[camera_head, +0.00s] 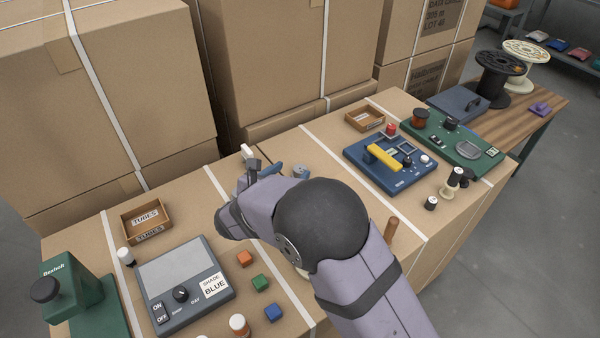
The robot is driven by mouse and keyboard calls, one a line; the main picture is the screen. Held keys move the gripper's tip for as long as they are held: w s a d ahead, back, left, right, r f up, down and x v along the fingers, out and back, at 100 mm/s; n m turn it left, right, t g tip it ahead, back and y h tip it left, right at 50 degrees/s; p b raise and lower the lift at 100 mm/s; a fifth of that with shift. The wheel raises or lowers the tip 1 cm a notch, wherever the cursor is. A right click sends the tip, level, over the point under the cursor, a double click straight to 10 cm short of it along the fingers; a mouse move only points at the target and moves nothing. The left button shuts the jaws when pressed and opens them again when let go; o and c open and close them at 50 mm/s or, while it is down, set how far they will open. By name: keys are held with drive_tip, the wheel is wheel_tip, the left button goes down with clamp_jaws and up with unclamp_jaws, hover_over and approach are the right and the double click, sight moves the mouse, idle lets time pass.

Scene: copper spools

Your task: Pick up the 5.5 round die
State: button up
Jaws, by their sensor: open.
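No label reading 5.5 is legible, so I cannot tell which thing is the 5.5 round die. A small blue-grey rounded piece (301,172) lies on the cardboard surface just right of my wrist. My gripper (252,166) is over the middle of the surface, left of that piece, mostly hidden behind my own arm. Its jaws are open, and I see nothing held between them. A small white piece (247,151) shows just beyond the gripper; whether they touch is unclear. A blue piece (272,169) shows partly beside the gripper.
A grey panel (185,275) and orange (245,258), green (261,282) and blue (273,312) blocks lie left and front. A green machine (80,290) stands far left. Blue (375,175) and green (470,150) panels lie right. Tall cartons (270,60) wall the back.

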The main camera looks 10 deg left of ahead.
sight(299, 169)
wheel_tip(299, 169, down, 2)
drive_tip(key=shift+f, duration=0.2)
drive_tip(key=shift+p+x, duration=0.8)
drive_tip(key=shift+x, duration=2.9)
drive_tip(key=shift+r, duration=0.15)
clamp_jaws()
